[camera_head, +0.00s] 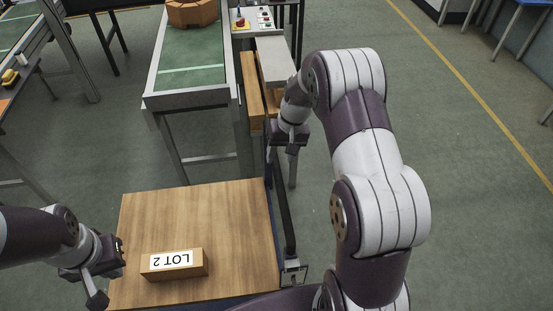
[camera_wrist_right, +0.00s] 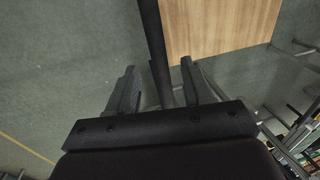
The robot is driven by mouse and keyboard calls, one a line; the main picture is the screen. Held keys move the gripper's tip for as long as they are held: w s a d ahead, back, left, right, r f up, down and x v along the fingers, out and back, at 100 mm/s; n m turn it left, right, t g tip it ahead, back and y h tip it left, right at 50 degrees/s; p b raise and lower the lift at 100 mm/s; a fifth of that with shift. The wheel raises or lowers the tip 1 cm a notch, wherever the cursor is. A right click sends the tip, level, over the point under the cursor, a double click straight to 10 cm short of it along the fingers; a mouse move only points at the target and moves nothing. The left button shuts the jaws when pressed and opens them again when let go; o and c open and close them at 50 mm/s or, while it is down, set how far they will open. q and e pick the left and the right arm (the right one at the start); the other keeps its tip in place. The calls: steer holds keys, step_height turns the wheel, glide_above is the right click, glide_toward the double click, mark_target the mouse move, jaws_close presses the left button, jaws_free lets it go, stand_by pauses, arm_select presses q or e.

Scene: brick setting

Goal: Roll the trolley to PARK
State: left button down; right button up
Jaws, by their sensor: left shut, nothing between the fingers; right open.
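The trolley has a flat wooden deck (camera_head: 200,215), and the deck also shows at the top of the right wrist view (camera_wrist_right: 215,25). A box (camera_head: 174,265) with an upside-down LOT 2 label lies on the deck near its front edge. A dark handle bar (camera_head: 283,215) runs along the deck's right side. My right gripper (camera_head: 288,143) is at the far end of this bar. In the right wrist view its fingers (camera_wrist_right: 157,88) are open, with the dark bar (camera_wrist_right: 153,45) between them. My left gripper (camera_head: 108,270) is shut and empty at the deck's left edge. No PARK marking shows.
A green-topped conveyor table (camera_head: 190,70) stands just beyond the deck, with a brown block (camera_head: 192,12) on it. A control box (camera_head: 252,20) and a grey-topped wooden stack (camera_head: 274,60) stand beside it. Open floor with a yellow line (camera_head: 470,90) lies to the right.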

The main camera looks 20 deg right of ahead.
mark_target(278, 167)
steer(key=f, duration=0.2)
steer(key=w+f+p, duration=0.1)
steer(key=f, duration=0.2)
steer(key=shift+w, duration=0.2)
steer(key=shift+a+f, duration=0.2)
steer(key=shift+f, duration=0.05)
steer(key=shift+s+a+r, duration=0.1)
steer(key=shift+s+a, duration=0.05)
steer(key=shift+s, duration=0.2)
steer(key=shift+w, duration=0.15)
jaws_close()
